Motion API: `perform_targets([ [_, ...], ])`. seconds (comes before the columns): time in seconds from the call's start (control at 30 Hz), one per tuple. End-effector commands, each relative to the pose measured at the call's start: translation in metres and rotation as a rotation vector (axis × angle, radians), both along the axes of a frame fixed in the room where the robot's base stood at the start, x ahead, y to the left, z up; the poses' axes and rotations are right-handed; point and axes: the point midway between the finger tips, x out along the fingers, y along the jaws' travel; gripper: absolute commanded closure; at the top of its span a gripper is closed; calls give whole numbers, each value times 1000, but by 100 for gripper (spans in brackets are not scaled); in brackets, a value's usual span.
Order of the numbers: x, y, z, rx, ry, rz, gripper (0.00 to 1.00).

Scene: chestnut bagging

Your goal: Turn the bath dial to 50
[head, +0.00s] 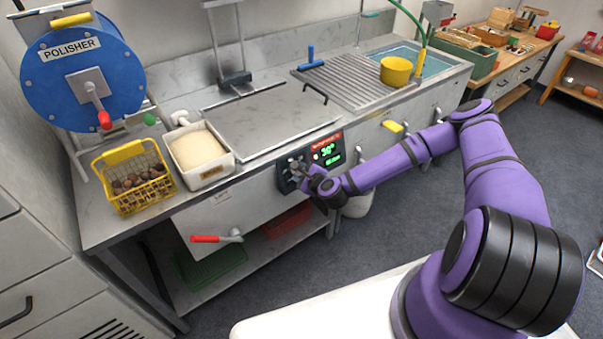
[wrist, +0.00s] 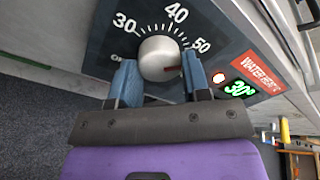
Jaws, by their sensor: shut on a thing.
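The bath dial (wrist: 158,56) is a round silver knob on a dark panel (wrist: 100,38) marked 30, 40 and 50. My gripper (wrist: 155,84) is shut on it, one blue finger on each side. A dark red mark on the knob's face points right, below the 50 mark, partly behind the right finger. The green display (wrist: 240,88) beside it reads about 30 degrees, under a red WATER label. In the head view, my gripper (head: 305,175) is at the dial on the front of the counter, and the display (head: 328,151) is just right of it.
A red-handled lever (head: 214,238) sticks out from the counter front at lower left. On top stand a yellow basket of chestnuts (head: 126,202), a white tub (head: 190,174) and a blue polisher (head: 62,100). A flat metal lid (head: 270,122) lies above the dial. Open floor is at right.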

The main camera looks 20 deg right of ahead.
Motion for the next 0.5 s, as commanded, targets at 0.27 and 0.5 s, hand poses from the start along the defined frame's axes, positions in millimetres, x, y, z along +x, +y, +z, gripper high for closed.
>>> perform_targets([
  [0.27, -1, 0, -1, 0, 2, 1, 54],
  [0.5, 0, 0, -1, -1, 1, 0, 31],
])
